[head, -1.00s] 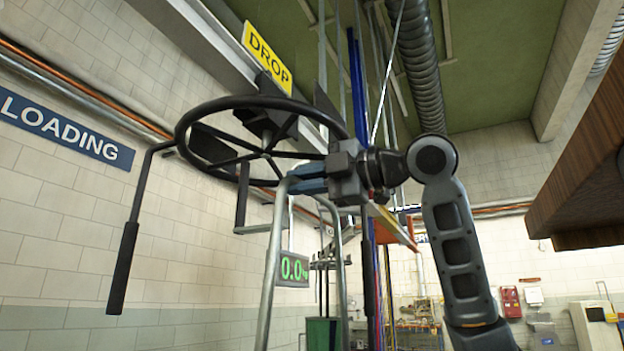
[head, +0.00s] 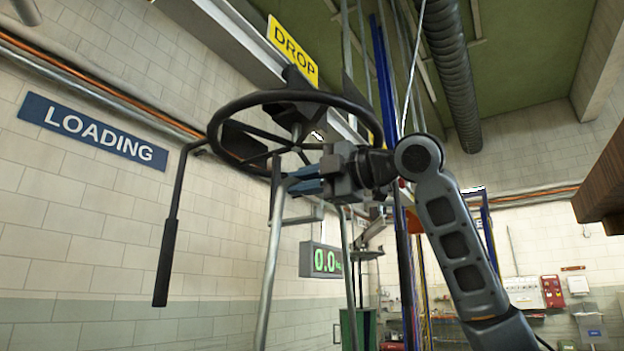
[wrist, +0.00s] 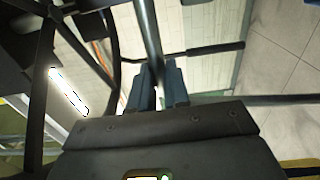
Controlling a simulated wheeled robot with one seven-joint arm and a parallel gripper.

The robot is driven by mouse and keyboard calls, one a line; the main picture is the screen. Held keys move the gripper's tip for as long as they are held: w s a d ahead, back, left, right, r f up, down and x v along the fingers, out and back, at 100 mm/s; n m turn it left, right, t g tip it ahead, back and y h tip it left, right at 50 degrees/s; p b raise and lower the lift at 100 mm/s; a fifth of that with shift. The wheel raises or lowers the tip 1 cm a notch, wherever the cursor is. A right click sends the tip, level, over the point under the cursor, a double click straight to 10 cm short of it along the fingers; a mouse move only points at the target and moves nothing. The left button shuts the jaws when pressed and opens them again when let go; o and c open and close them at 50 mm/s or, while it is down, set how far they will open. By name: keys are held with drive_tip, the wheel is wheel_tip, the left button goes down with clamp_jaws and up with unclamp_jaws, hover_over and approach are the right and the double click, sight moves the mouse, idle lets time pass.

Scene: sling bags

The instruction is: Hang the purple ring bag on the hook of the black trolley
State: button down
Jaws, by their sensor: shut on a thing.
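My gripper (head: 292,183) is shut on a grey metal hoop (head: 268,270), whose two legs run down out of the head view. In the wrist view, a grey bar (wrist: 149,35) passes between the blue fingers (wrist: 157,78). No purple part shows, so the bag's body is out of sight. The black trolley (head: 225,105) shows as a spoked wheel-like ring under the overhead rail, with black rods hanging from it. My gripper overlaps its lower right edge in the head view; I cannot tell whether they touch. Which part is the hook is unclear.
A black-gripped rod (head: 165,262) hangs left of the hoop. The overhead rail (head: 225,35) carries a yellow DROP sign (head: 292,52). A scale display (head: 326,260) reads 0.0 behind the hoop. A brown wooden edge (head: 602,185) juts in at right. The tiled wall (head: 60,240) stands at left.

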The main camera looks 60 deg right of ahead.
drive_tip(key=shift+w+f+b, duration=0.45)
drive_tip(key=shift+w+f, duration=0.3)
drive_tip(key=shift+w, duration=0.35)
drive_tip(key=shift+w+f+b, duration=0.4)
drive_tip(key=shift+w+f, duration=0.35)
drive_tip(key=shift+w, duration=0.35)
